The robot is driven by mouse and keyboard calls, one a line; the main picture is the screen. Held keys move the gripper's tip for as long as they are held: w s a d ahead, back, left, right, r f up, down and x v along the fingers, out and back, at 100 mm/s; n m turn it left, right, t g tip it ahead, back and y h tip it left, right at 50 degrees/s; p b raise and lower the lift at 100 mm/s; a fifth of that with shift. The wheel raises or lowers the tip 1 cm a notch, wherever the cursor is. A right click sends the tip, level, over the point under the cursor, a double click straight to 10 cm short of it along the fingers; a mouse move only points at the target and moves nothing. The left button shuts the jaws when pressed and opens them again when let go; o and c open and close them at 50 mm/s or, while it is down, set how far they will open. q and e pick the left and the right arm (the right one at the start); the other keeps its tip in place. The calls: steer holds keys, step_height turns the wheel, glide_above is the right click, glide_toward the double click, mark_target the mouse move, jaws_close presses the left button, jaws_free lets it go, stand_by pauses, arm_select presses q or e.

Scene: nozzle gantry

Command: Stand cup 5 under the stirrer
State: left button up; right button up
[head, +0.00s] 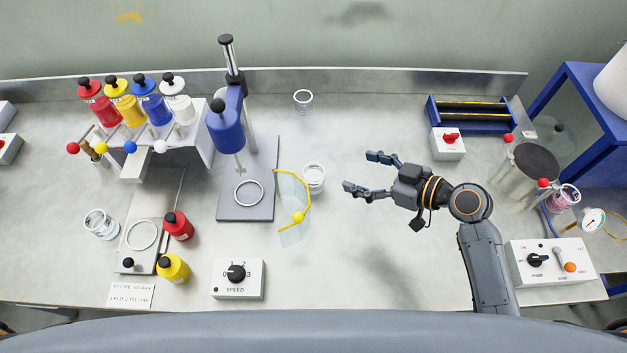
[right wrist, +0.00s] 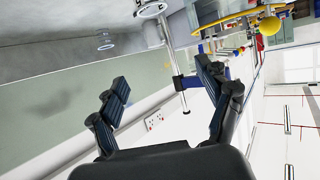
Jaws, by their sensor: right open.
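The stirrer (head: 225,128) is a blue motor head on a post over a grey base plate (head: 262,160) with a white ring (head: 249,193). A clear curved guard (head: 291,190) with yellow edge and knob stands at the plate's right side. A clear cup (head: 314,179) stands just right of the guard. Other clear cups stand at the back (head: 303,101) and far left (head: 101,224). I cannot read which is cup 5. My right gripper (head: 358,172) is open and empty, right of the cup by the guard, fingers pointing left. It also shows in the right wrist view (right wrist: 165,78).
A speed dial box (head: 238,279) sits in front of the stirrer. Several coloured bottles (head: 143,103) stand on a rack at left. A blue frame (head: 470,115) and a pump box (head: 548,262) are at right. The bench middle around my gripper is clear.

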step_height(320, 180, down, 3)
steer(key=b, duration=0.2)
arm_select(q)
step_height(320, 180, down, 8)
steer(key=r+b, duration=0.1)
steer(key=b, duration=0.4)
arm_select(e)
glide_toward(323, 178)
steer(key=p+x, duration=0.1)
steer(key=x, duration=0.2)
steer(key=p+x, duration=0.1)
steer(key=x, duration=0.3)
steer(key=shift+w+a+r, duration=0.1)
steer(key=shift+a+r, duration=0.05)
steer(key=shift+r, duration=0.05)
steer(key=shift+a+f+p, duration=0.15)
steer(key=shift+p, duration=0.15)
steer(key=shift+w+a+p, duration=0.4)
steer(key=shift+a+p, duration=0.1)
steer(key=p+x, duration=0.1)
steer(key=x, duration=0.2)
steer(key=shift+a+f, duration=0.1)
steer(key=shift+f, duration=0.1)
steer(key=shift+w+a+f, duration=0.2)
steer(key=shift+a+f, duration=0.05)
steer(key=shift+a, duration=0.05)
arm_select(q)
step_height(323, 178, up, 4)
arm_select(e)
steer(key=c, duration=1.5)
